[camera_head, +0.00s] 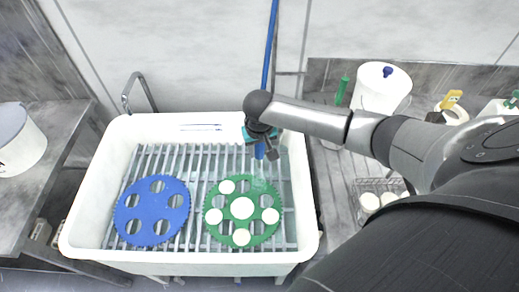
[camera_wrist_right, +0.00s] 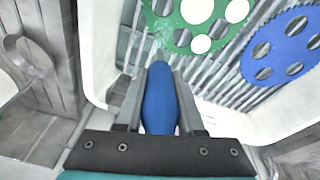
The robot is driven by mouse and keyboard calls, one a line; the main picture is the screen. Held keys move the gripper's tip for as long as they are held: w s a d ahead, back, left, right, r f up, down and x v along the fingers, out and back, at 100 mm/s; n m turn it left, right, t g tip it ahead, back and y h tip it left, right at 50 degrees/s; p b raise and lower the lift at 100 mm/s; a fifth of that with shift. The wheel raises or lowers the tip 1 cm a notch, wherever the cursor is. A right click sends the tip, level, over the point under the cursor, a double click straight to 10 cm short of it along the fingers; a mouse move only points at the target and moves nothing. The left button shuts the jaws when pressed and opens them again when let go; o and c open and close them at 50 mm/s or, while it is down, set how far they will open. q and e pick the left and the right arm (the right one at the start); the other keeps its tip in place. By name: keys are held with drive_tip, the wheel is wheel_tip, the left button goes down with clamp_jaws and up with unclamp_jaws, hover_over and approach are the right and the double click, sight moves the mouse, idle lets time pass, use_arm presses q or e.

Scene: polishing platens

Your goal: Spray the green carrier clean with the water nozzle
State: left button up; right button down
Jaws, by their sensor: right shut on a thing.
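The green carrier (camera_head: 251,230) lies on the rack in the white sink, with several white discs in its holes. It also shows at the top of the right wrist view (camera_wrist_right: 172,24). The blue water nozzle (camera_head: 260,150) hangs from a blue hose (camera_head: 269,45). My right gripper (camera_head: 262,142) is shut on the nozzle (camera_wrist_right: 159,98), above the carrier's far edge. A faint pale spray shows between the nozzle and the carrier. My left gripper is not in view.
A blue carrier (camera_head: 152,211) with empty holes lies on the rack left of the green one. The sink's white rim (camera_head: 75,215) surrounds both. A white bucket (camera_head: 381,88) and a wire basket (camera_head: 368,187) with white discs stand on the right. A grey bench (camera_head: 50,150) is at the left.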

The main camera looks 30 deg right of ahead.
drive_tip(key=shift+f, duration=0.4)
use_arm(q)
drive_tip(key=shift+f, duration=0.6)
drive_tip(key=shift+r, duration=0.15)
use_arm(e)
drive_tip(key=shift+r, duration=0.1)
drive_tip(key=shift+p, duration=0.35)
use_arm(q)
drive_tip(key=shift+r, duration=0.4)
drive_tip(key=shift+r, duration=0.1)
use_arm(e)
drive_tip(key=shift+a, duration=0.1)
